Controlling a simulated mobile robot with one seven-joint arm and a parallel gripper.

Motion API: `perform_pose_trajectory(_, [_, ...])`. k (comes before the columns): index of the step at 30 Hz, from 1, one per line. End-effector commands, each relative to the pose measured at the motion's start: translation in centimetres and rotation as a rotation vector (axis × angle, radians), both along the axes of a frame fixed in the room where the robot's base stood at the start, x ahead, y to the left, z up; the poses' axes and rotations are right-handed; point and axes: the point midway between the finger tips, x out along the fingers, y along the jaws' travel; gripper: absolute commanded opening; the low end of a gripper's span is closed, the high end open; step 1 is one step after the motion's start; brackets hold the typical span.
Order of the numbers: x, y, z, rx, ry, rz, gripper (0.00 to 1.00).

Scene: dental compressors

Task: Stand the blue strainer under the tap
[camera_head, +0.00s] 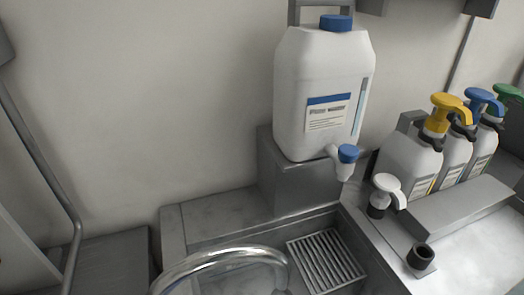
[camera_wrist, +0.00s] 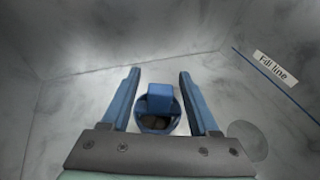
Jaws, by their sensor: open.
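The blue strainer (camera_wrist: 158,122) shows in the wrist view as a round cup with a blue block-like tab at its top and a dark inside. My gripper (camera_wrist: 158,80) is open, with one blue finger on either side of the strainer; whether they touch it is unclear. In the head view a white jug (camera_head: 318,95) has a small white tap with a blue knob (camera_head: 348,153) low on its front. A slatted metal grate (camera_head: 325,262) lies below that tap, with nothing standing on it. The strainer and gripper do not show in the head view.
Pale marbled walls surround the strainer, one with a blue line and a label (camera_wrist: 276,66). A grey disc (camera_wrist: 247,140) lies right of my gripper. A curved chrome pipe (camera_head: 225,258) arches in front of the grate. Pump bottles (camera_head: 412,160) stand at the right.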

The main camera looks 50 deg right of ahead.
Motion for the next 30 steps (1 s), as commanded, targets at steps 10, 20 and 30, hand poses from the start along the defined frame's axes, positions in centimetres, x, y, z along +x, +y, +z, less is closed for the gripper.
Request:
perform_pose_trajectory(10, [-4.1, -3.0, 1.6, 0.0, 0.0, -0.002, 0.61])
perform_pose_trajectory(20, [-4.6, -3.3, 1.7, 0.0, 0.0, 0.0, 0.61])
perform_pose_trajectory(30, [-4.5, -3.3, 1.7, 0.0, 0.0, 0.0, 0.61])
